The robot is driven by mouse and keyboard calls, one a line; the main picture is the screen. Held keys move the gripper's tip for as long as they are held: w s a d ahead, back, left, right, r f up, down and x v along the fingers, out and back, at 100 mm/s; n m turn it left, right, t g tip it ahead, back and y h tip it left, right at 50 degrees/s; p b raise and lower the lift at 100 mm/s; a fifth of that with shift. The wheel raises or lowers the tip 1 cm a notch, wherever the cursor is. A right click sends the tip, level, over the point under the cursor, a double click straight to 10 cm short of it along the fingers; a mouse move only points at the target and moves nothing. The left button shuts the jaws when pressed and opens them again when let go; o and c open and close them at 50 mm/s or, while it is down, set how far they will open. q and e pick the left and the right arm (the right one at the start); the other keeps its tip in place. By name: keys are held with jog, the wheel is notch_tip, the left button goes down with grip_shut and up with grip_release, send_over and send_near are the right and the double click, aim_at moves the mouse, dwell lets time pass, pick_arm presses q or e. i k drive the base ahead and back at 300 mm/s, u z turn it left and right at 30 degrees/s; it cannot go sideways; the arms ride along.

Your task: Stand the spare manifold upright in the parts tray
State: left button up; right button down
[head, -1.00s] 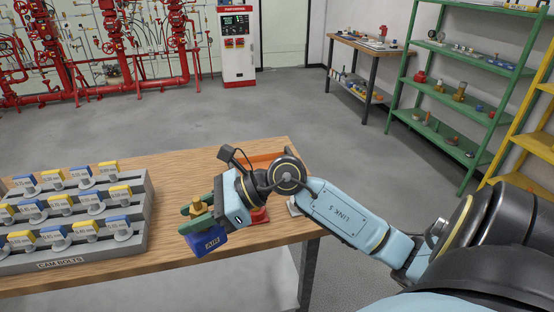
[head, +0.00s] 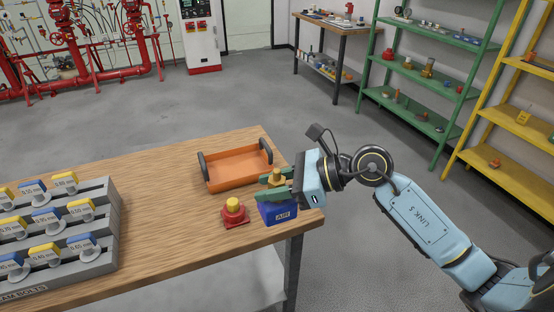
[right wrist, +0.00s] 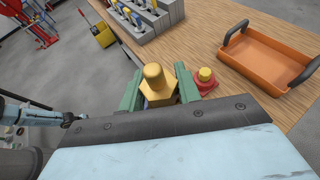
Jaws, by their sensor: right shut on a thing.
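The spare manifold is a blue block (head: 278,213) with a label reading AIR and a brass hex fitting (head: 277,178) on top. My right gripper (head: 268,183) is shut on the brass fitting, a green finger on each side. The block looks about upright near the table's right front corner; I cannot tell whether it touches the table. In the right wrist view the fitting (right wrist: 157,88) sits between the fingers and hides the block. The parts tray (head: 236,180) is orange with two dark handles, behind and left of the manifold, and looks empty.
A red base with a yellow knob (head: 234,213) stands on the table just left of the manifold, in front of the tray. A grey stepped cam bolt rack (head: 98,245) fills the table's left. Bare wood lies between. Green shelves (head: 420,75) stand across the room.

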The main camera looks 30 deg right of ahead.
aim_at(239, 175)
jog(key=z, duration=0.15)
jog(key=i, duration=0.85)
jog(key=u, duration=0.4)
